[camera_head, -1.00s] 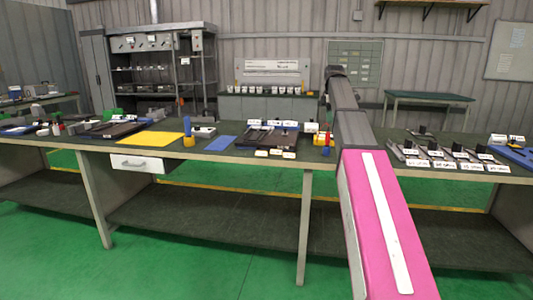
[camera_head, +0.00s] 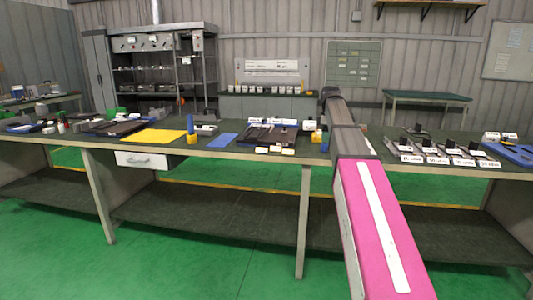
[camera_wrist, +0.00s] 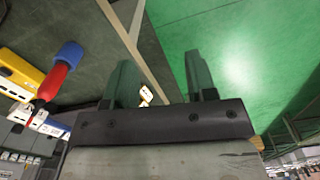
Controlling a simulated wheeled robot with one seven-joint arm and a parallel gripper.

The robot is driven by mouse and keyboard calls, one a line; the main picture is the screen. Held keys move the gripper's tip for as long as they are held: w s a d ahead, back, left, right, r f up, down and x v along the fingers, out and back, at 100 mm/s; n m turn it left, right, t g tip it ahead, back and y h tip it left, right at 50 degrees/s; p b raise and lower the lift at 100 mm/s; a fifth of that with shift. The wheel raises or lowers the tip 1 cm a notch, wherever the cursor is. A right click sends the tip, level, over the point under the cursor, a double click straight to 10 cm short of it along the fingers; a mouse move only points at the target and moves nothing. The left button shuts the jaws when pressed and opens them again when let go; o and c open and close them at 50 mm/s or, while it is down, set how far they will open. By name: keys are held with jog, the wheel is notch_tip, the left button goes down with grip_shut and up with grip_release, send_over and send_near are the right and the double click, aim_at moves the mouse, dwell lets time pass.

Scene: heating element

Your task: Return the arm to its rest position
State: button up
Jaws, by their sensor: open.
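My gripper (camera_wrist: 162,85) shows in the wrist view with its two dark green fingers spread apart. It is open, with nothing held between the fingers. It hangs over the front edge of the workbench, with green floor beyond. In the head view my pink and grey arm stretches out toward the bench, and the gripper itself is hidden behind the arm. The workbench (camera_head: 400,168) has a dark green top. A red screwdriver-like tool with a blue end (camera_wrist: 62,70) and a yellow block (camera_wrist: 18,70) lie at left in the wrist view, apart from the fingers.
A dark tray (camera_head: 265,137), a yellow mat (camera_head: 154,136) and a blue mat (camera_head: 221,140) lie on the bench left of my arm. Several labelled parts (camera_head: 440,155) stand at right. Green floor (camera_head: 220,250) in front of the bench is clear.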

jog(key=s+a+f+m, duration=0.2)
jog(key=s+f+m, duration=0.2)
jog(key=s+f, duration=0.5)
jog(key=s+a+f+m, duration=0.3)
jog(key=s+f, duration=0.7)
jog(key=f, duration=0.9)
jog(key=s+a+f+m, duration=0.2)
jog(key=s+f+m, duration=0.4)
jog(key=s+f, duration=0.4)
notch_tip(320, 180, down, 4)
jog(key=shift+s+a+r+m, duration=0.1)
jog(key=shift+s+a+m, duration=0.05)
jog(key=shift+m, duration=0.25)
